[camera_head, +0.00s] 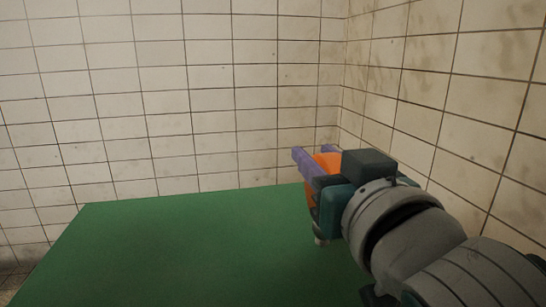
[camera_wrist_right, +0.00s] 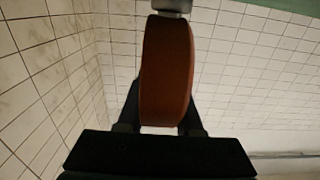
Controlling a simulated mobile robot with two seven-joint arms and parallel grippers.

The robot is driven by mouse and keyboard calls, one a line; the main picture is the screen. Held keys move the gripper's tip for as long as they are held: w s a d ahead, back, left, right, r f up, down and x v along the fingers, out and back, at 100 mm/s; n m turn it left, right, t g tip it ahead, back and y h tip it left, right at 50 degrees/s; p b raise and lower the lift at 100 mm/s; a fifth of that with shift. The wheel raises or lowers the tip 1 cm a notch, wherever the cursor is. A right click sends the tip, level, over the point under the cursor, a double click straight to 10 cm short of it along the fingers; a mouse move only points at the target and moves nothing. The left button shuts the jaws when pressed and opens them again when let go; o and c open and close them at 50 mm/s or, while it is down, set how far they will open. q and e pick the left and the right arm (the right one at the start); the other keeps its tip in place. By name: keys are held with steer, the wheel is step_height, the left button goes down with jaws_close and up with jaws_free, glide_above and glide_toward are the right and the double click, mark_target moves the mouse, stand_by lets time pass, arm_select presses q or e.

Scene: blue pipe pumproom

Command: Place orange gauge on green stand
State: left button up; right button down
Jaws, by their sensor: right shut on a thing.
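The orange gauge (camera_head: 325,160) is between the purple fingers of my right gripper (camera_head: 313,155), partly hidden by the gripper. My right gripper is shut on it, over the right part of the green stand (camera_head: 190,245). In the right wrist view the gauge (camera_wrist_right: 166,70) is a rounded orange body seen edge-on, with a grey metal stem at its top. A small metal piece, seemingly that stem, shows below the gripper in the head view. I cannot tell whether it touches the green top. My left gripper is not in view.
The green top is bare to the left of my right arm. White tiled walls (camera_head: 220,90) stand behind and to the right (camera_head: 460,90), meeting in a corner close beyond my right gripper. Floor shows at the lower left.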

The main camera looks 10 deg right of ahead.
steer(key=c, duration=0.6)
jaws_free()
steer(key=shift+o, duration=0.2)
steer(key=shift+r, duration=0.2)
steer(key=shift+s+f, duration=0.1)
steer(key=shift+s, duration=0.25)
steer(key=s+p, duration=0.1)
steer(key=s, duration=1)
steer(key=shift+s+d, duration=0.15)
steer(key=shift+d, duration=0.1)
